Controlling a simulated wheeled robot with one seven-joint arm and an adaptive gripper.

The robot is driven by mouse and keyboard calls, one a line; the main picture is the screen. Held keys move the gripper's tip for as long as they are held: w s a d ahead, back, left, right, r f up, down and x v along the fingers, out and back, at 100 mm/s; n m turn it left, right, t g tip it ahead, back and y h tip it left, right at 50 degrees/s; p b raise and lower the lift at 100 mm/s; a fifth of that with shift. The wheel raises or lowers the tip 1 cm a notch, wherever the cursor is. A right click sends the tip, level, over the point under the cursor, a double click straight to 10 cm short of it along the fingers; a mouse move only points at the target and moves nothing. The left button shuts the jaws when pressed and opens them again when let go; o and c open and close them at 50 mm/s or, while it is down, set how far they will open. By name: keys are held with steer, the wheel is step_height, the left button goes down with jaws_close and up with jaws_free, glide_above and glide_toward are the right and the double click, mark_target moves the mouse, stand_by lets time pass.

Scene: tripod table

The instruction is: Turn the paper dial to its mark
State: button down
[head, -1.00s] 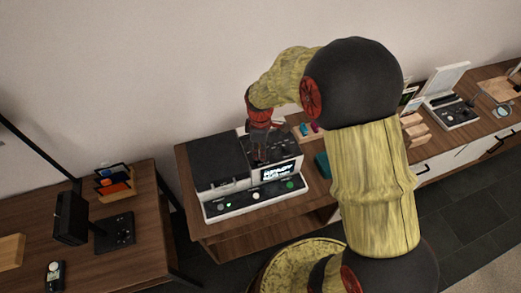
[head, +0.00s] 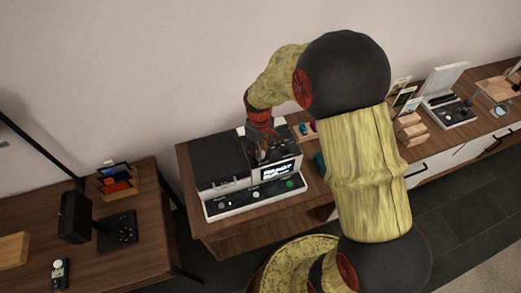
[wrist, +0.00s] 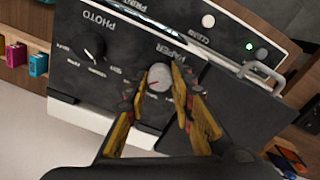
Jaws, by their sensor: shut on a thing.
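A metal handle (wrist: 258,75) edges a dark lid. Pink and teal blocks (wrist: 38,64) are near the printer. A lit screen (head: 281,172) and buttons are on its front.

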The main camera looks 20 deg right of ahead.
mark_target(263, 164)
stand_by(0.4)
steer(key=c, duration=1.5)
jaws_free()
steer(key=shift+r, duration=0.1)
step_height(263, 164, up, 12)
steer(key=shift+a, duration=0.2)
steer(key=shift+m, duration=0.3)
steer(key=s+r+m+t+b, duration=0.2)
steer(key=s+r, duration=0.3)
steer(key=s, duration=0.6)
steer(key=s+r+m+t+b, duration=0.2)
steer(key=s+r, duration=0.4)
steer(key=s, duration=0.5)
steer(key=shift+d+r+m+t+b, duration=0.2)
steer(key=shift+r+m+t+b, duration=0.15)
steer(key=shift+t+b, duration=0.35)
